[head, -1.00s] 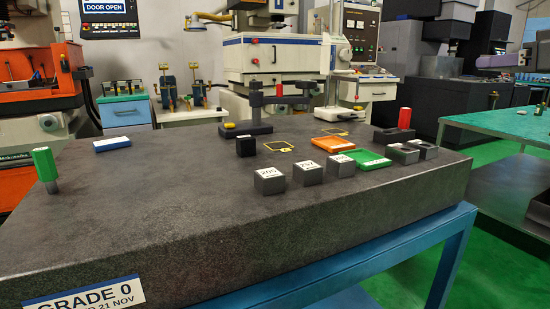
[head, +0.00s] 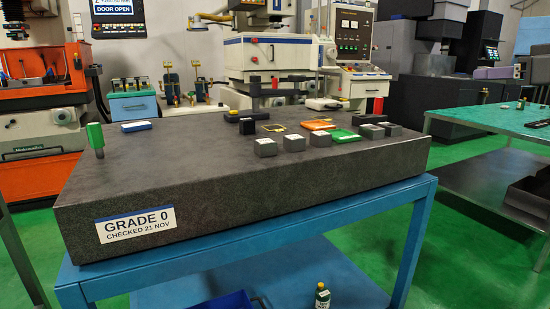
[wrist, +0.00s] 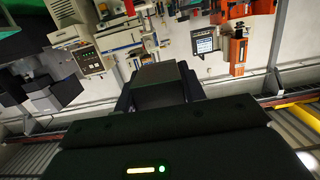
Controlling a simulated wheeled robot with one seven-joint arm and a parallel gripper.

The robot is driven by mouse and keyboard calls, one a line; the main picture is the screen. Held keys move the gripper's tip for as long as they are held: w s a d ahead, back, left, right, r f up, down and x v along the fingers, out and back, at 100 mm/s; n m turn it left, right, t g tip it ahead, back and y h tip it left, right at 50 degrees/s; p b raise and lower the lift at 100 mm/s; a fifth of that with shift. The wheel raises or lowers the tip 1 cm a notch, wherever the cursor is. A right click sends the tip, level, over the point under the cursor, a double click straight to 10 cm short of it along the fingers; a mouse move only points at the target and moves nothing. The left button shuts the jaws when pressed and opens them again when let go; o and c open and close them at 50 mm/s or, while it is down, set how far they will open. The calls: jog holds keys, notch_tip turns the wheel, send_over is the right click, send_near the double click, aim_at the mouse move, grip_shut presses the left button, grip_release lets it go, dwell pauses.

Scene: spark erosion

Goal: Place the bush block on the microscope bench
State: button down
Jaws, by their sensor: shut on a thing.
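My gripper (wrist: 157,75) shows only in the wrist view. It is shut on a dark grey block (wrist: 157,94), the likely bush block, held between its two dark fingers with the room behind it. No label or hole shows on the face I see. Neither gripper nor held block is in the head view. A green-topped bench (head: 497,124) stands at the right with small items on it. No microscope is clear, so I cannot tell whether this is the microscope bench.
A granite plate (head: 210,175) on a blue stand (head: 405,245) fills the middle, with several grey blocks (head: 265,147), an orange tray (head: 318,125) and a green-handled tool (head: 95,137). A bottle (head: 322,297) is low in front. Green floor is clear between stand and bench.

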jog(key=shift+n+g+y, duration=0.4)
jog(key=shift+n+y, duration=0.1)
jog(key=shift+y, duration=0.2)
jog(key=w+d+f, duration=0.1)
jog(key=w+f, duration=0.3)
jog(key=f, duration=0.7)
jog(key=w+d+f, duration=0.1)
jog(key=w+f, duration=0.3)
jog(key=f, duration=0.8)
jog(key=w+d+f, duration=0.1)
jog(key=w+f, duration=0.4)
jog(key=f, duration=0.6)
jog(key=shift+d+f, duration=0.25)
jog(key=shift+d, duration=0.1)
jog(key=a+f+n+g+y, duration=0.1)
jog(key=a+f, duration=0.7)
jog(key=f, duration=0.4)
jog(key=a+f+n+y, duration=0.1)
jog(key=a+f, duration=0.7)
jog(key=f, duration=0.3)
jog(key=s+a+f+n+g+y, duration=0.1)
jog(key=s+a+f, duration=0.3)
jog(key=a, duration=0.5)
jog(key=s+a+f+n+g+y, duration=0.2)
jog(key=s+a+f, duration=0.2)
jog(key=a, duration=0.5)
jog(key=shift+s+a+g+y, duration=0.3)
jog(key=shift+s+a+g, duration=0.1)
jog(key=shift+s, duration=0.65)
jog(key=shift+d, duration=0.15)
